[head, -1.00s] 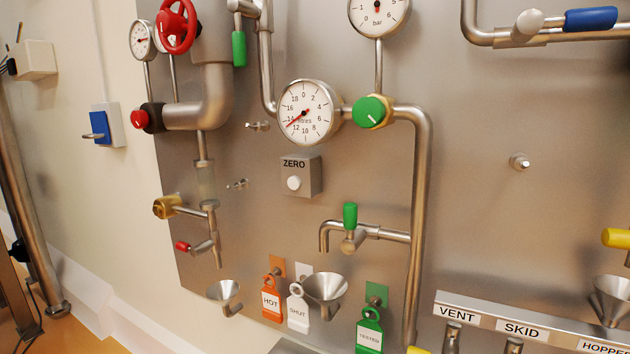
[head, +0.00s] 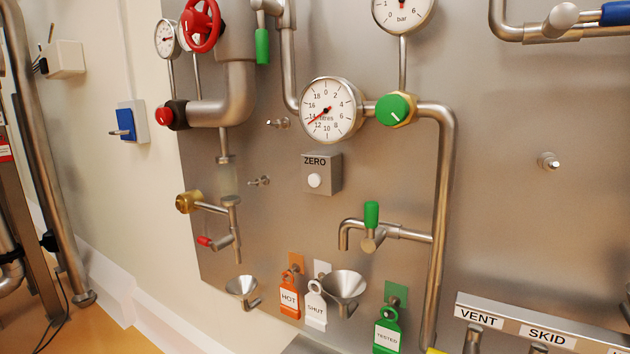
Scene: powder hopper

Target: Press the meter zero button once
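The zero button is a round white push button (head: 314,180) on a small grey box (head: 322,174) marked ZERO, fixed to the steel panel near the middle of the view. The round meter (head: 332,110) marked in litres sits just above the box. Its red needle points to the lower left, around 12 to 14. Nothing touches the button. My gripper is not in view.
A green knob (head: 396,109) and a steel pipe (head: 445,200) stand out right of the meter. A green-handled tap (head: 371,215) and a funnel (head: 344,286) project below the box. A red handwheel (head: 201,26) is at upper left. The panel around the button is bare.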

